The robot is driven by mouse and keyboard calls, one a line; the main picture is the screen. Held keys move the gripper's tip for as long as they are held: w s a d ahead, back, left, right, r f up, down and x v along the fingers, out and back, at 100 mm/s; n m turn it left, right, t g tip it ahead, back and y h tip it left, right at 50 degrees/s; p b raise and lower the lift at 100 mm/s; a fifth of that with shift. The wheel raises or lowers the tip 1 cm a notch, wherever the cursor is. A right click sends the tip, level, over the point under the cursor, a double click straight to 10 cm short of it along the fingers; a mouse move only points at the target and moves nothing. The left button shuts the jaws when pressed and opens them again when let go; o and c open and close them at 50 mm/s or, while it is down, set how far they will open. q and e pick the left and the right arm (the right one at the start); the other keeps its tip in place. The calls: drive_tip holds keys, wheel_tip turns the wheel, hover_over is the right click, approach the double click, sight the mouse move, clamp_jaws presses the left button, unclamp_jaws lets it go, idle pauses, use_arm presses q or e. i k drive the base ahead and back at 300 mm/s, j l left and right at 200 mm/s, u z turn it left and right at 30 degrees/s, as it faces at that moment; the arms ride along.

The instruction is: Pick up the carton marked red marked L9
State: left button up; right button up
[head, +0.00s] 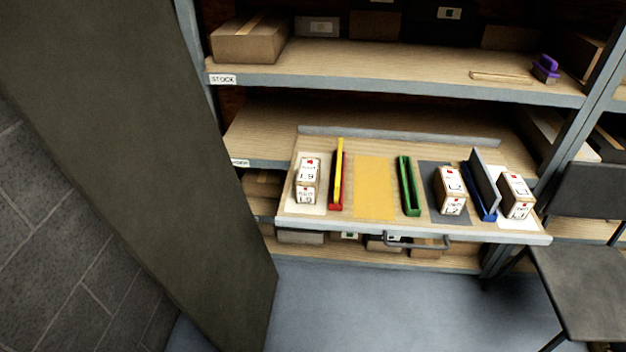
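A small brown carton (308,180) with white labels, a red mark and what reads as L9 stands at the left end of a pulled-out shelf board (330,225). It stands on a white patch (322,205), left of a yellow and red divider (338,175). A second carton (451,190), with a red mark and a label that seems to read L2, stands on a dark grey patch. A third carton (516,195) with a red mark stands at the right end; its label is hard to read. Neither of my grippers shows in the head view.
A green divider (409,187) and a blue divider (482,190) stand on the board, with an empty yellow patch (374,188) between yellow and green. A tall dark panel (150,150) is close on the left, a chair (585,280) on the right. Grey floor lies in front.

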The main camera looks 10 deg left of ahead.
sight(308, 179)
drive_tip(key=i+l, duration=0.5)
drive_tip(key=i+l+u, duration=0.15)
drive_tip(key=u, duration=0.3)
drive_tip(key=i+l+u, duration=0.15)
drive_tip(key=l+u, duration=0.15)
drive_tip(key=u, duration=0.15)
